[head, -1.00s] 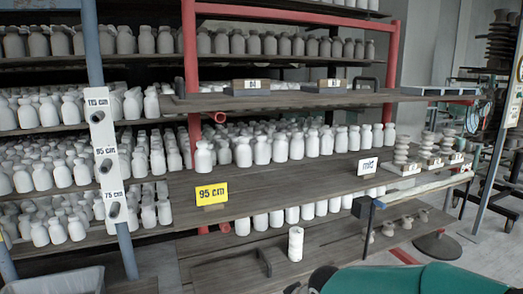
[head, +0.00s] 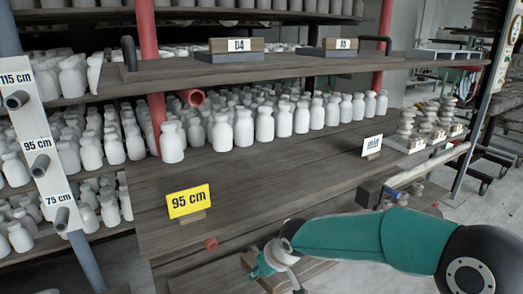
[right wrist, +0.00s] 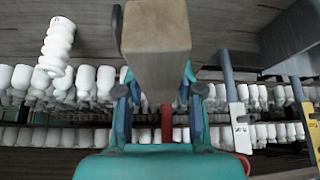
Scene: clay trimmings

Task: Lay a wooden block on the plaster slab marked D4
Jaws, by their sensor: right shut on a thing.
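In the head view the slab marked D4 (head: 230,57) is a dark grey piece on the upper shelf, left of centre. A tan wooden piece with the D4 label stands on it. A similar slab (head: 325,52) with a hard-to-read label lies to its right. My right gripper (head: 268,264) is low in the head view, below the shelf carrying the yellow sign and well below D4. In the right wrist view my right gripper (right wrist: 159,95) is shut on a wooden block (right wrist: 157,70), which fills the top centre. My left gripper is not in view.
Rows of white bottles (head: 243,127) stand on the shelf under D4. The upper shelf (head: 170,75) has dark handles (head: 129,53) at its ends. A yellow 95 cm sign (head: 188,201) and a white sign (head: 372,146) stand on the lower shelf, with bare boards between.

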